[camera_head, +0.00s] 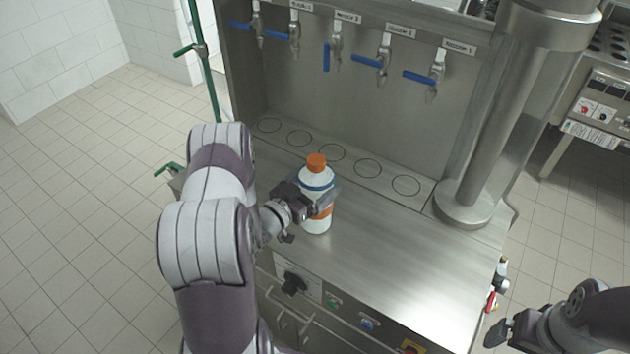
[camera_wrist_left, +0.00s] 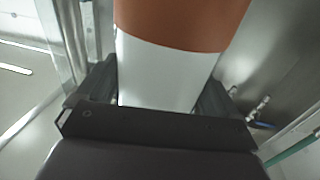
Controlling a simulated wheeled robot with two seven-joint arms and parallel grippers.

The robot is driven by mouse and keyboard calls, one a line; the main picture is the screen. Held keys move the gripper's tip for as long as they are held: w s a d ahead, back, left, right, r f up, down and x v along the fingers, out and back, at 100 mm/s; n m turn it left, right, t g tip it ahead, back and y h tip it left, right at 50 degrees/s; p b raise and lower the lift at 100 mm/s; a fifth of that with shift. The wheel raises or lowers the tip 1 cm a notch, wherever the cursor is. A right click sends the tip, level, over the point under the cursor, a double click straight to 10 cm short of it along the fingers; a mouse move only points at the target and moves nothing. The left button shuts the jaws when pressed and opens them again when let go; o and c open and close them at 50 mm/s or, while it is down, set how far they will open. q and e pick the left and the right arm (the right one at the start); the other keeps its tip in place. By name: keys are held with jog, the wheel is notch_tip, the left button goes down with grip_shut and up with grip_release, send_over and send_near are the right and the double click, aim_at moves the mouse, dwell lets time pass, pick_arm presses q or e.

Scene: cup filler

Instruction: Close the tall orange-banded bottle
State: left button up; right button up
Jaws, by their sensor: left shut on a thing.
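The tall bottle (camera_head: 317,221) is white with an orange band, a blue stripe near its shoulder and an orange cap (camera_head: 316,162) at its top. It stands upright on the steel counter, in front of the row of round marks. My left gripper (camera_head: 321,200) is shut on the bottle's body at the orange band, with one finger on its near side. In the left wrist view the white and orange body (camera_wrist_left: 170,70) fills the space between the fingers. My right gripper (camera_head: 505,335) is at the lower right, away from the bottle, and its jaws are too unclear to judge.
The steel counter (camera_head: 400,265) is bare to the right of the bottle. Several taps with blue levers (camera_head: 369,61) hang from the back panel. A thick steel column (camera_head: 490,130) stands at the right. Knobs and buttons (camera_head: 335,301) line the front panel.

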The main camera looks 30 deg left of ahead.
pick_arm(q)
jog(key=o, duration=1.7)
jog(key=shift+f, duration=0.1)
jog(key=shift+r, duration=0.2)
jog(key=shift+s+a+f, duration=0.1)
jog(key=shift+s+f, duration=0.05)
jog(key=shift+s, duration=0.15)
jog(key=b+v, duration=0.3)
jog(key=v, duration=0.8)
jog(key=shift+s, duration=0.2)
